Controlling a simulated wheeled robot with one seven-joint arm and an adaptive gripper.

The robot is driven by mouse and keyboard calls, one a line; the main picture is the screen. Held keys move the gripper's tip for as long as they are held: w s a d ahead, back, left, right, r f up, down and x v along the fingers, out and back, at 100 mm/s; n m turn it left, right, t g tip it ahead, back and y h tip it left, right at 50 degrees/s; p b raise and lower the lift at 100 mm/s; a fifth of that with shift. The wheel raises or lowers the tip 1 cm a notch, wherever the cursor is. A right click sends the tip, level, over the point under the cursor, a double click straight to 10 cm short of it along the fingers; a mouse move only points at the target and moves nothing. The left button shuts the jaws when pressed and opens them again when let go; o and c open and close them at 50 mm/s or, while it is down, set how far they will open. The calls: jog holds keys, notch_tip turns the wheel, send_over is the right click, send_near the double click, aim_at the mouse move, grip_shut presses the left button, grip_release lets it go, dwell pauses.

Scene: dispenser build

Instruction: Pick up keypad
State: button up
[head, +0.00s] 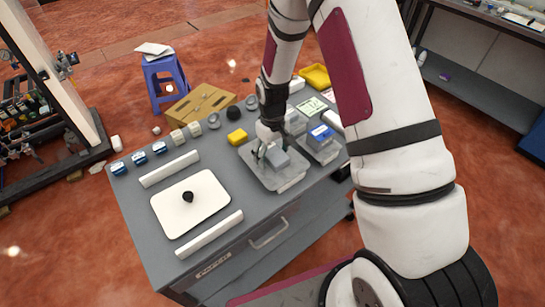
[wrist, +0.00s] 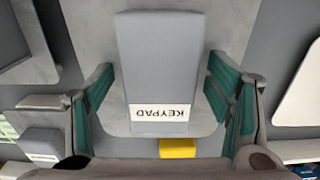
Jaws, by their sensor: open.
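The keypad (head: 278,159) is a grey block on a grey tray (head: 291,184) at the right half of the table. In the wrist view the keypad (wrist: 163,60) shows a white label reading KEYPAD, upside down. My gripper (head: 266,154) is at the keypad in the head view, reaching down from above. In the wrist view my gripper (wrist: 160,72) is open, with one green-padded finger on each side of the keypad. Gaps show between the pads and the block. The arm hides part of the tray area in the head view.
Another tray with a blue-topped block (head: 321,132) stands to the right. A yellow block (head: 237,137) lies to the left. A white plate (head: 172,218) with a black knob (head: 188,197) lies between two white bars. Small parts line the table's back edge.

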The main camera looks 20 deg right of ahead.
jog(key=shift+s, duration=0.1)
jog(key=c, duration=1.3)
jog(key=shift+f, duration=0.1)
